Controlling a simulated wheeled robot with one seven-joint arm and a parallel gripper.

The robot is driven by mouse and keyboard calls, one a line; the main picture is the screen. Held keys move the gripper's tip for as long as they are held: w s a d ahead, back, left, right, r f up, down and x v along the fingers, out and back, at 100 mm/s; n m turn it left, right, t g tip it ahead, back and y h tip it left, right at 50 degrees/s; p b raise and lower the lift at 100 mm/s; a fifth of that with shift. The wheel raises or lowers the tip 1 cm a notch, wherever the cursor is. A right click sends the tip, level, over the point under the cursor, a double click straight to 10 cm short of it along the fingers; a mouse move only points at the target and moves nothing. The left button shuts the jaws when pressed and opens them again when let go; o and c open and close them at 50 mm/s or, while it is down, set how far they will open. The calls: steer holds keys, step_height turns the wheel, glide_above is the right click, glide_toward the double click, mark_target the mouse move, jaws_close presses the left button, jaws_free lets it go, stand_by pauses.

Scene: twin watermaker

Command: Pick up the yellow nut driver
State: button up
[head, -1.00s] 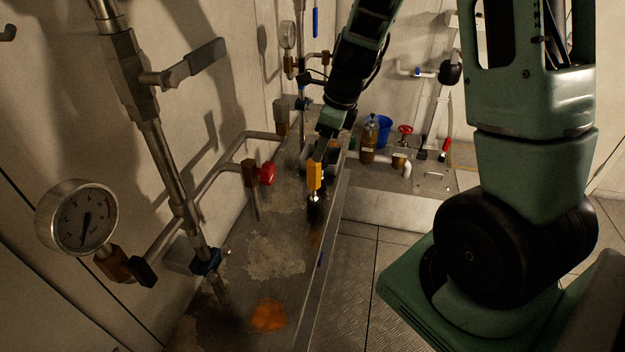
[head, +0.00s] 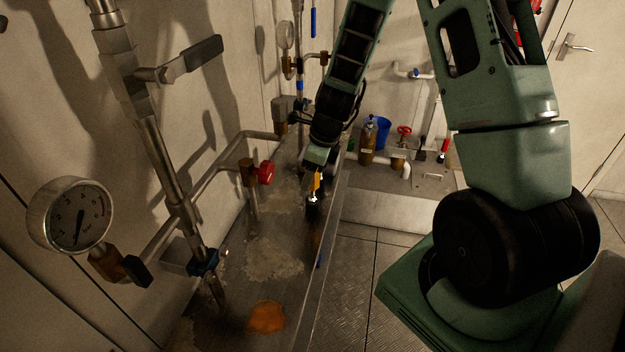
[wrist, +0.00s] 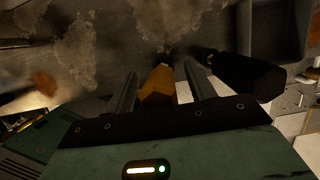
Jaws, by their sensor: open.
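The yellow nut driver (head: 316,184) is at the metal bench, partly covered from above by my gripper (head: 317,172) in the head view. In the wrist view its yellow handle (wrist: 158,86) shows between the two fingers of my gripper (wrist: 160,72). The fingers are apart, one on each side of the handle, and the right finger is close to it. I cannot tell whether either finger touches it. The lower part of the nut driver is hard to make out.
A black-handled object (wrist: 245,75) lies just right of the right finger. A red valve knob (head: 266,173) and pipes line the wall at left. A pressure gauge (head: 70,215) is nearer.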

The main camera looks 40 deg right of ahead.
steer(key=c, duration=1)
step_height(320, 180, up, 10)
steer(key=shift+r+p, duration=0.1)
steer(key=shift+p, duration=0.7)
steer(key=shift+o, duration=1.3)
jaws_close()
